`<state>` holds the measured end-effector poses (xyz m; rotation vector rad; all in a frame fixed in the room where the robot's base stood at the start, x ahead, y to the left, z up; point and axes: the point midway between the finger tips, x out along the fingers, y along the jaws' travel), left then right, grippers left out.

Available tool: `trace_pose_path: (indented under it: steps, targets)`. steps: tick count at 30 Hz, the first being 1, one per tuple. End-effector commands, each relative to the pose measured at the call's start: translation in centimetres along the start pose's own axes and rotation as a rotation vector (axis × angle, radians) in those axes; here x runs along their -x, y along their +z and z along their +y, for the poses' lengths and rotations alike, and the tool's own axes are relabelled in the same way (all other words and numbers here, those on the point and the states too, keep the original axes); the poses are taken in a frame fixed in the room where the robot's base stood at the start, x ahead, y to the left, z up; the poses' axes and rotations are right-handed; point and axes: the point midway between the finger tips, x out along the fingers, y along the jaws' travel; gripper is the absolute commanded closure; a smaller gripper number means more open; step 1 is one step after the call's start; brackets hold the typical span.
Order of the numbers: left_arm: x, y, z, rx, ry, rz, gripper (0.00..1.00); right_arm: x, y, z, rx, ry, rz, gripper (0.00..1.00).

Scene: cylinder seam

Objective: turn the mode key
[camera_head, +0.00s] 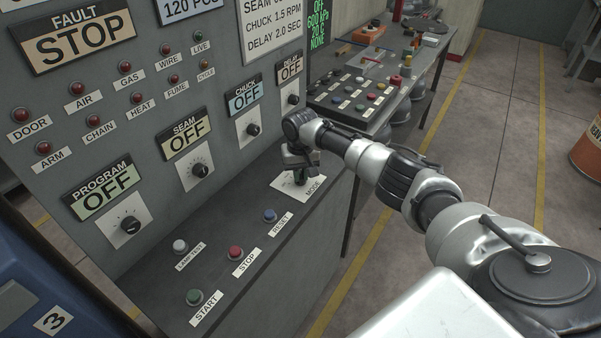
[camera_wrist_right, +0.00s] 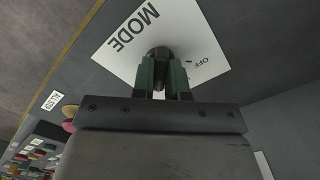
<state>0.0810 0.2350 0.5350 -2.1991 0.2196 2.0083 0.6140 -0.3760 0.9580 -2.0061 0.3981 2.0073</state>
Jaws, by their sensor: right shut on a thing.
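The mode key (camera_wrist_right: 160,54) is a dark knob on a white plate (camera_wrist_right: 118,40) marked MODE, with an OFF mark beside it. In the head view the plate (camera_head: 285,186) lies on the sloping desk of the grey panel, and the key is mostly hidden by my gripper. My right gripper (camera_head: 299,174) points down over the plate. In the right wrist view its two green-tipped fingers (camera_wrist_right: 161,75) are closed on the key from both sides. The key's exact angle is hard to read. My left gripper is in neither view.
A blue reset button (camera_head: 270,215), a red stop button (camera_head: 235,252), a green start button (camera_head: 194,297) and a pale lamp test button (camera_head: 180,246) sit left of the key. The upright panel with knobs stands behind. A bench (camera_head: 420,75) with parts stands beyond.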

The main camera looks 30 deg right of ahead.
Motion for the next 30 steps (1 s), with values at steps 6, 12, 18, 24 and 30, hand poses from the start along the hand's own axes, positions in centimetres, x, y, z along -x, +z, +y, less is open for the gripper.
trace_pose_path:
  steps: [6, 12, 18, 24, 30]
  targets:
    - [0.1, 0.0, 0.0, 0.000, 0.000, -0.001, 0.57, 0.1, 0.0, 0.0, 0.037, 0.000, 0.000, 1.00]
    - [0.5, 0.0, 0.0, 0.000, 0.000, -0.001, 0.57, 0.1, 0.0, 0.0, 0.144, -0.002, -0.001, 1.00]
    - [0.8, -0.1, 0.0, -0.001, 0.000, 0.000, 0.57, 0.1, 0.0, 0.0, 0.314, -0.002, 0.000, 1.00]
    - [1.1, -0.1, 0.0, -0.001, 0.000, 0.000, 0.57, 0.1, 0.0, -0.1, 0.506, -0.002, -0.001, 1.00]
    - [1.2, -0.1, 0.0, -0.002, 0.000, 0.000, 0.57, 0.1, 0.0, 0.0, 0.695, -0.001, 0.000, 1.00]
